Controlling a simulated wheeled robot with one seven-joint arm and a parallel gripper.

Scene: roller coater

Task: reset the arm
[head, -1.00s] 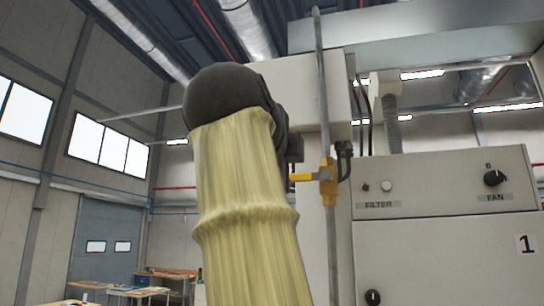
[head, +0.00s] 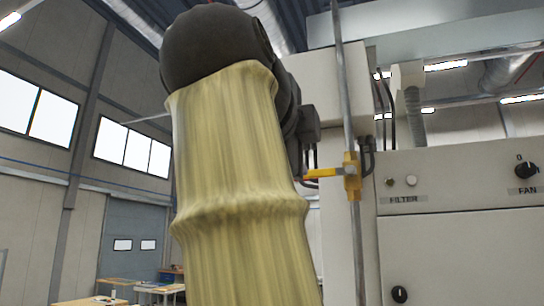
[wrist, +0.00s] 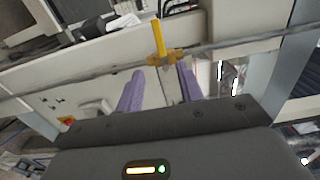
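My arm (head: 240,150) in its pale yellow sleeve fills the middle of the head view, rising to a dark rounded joint (head: 212,47) near the top. In the wrist view my gripper (wrist: 160,71) has two purple fingers standing apart, with nothing held between them. A yellow valve (wrist: 162,59) on a grey pipe shows just beyond the gap between the fingertips. In the head view the valve (head: 351,178) sits on an upright pipe right of my arm, its handle pointing left, crosswise to the pipe. The fingers are hidden there.
A pale machine cabinet (head: 460,250) with FILTER and FAN controls stands at the right. The upright grey pipe (head: 346,90) runs close beside my arm. Work tables (head: 90,302) stand far off at lower left. The left side looks open.

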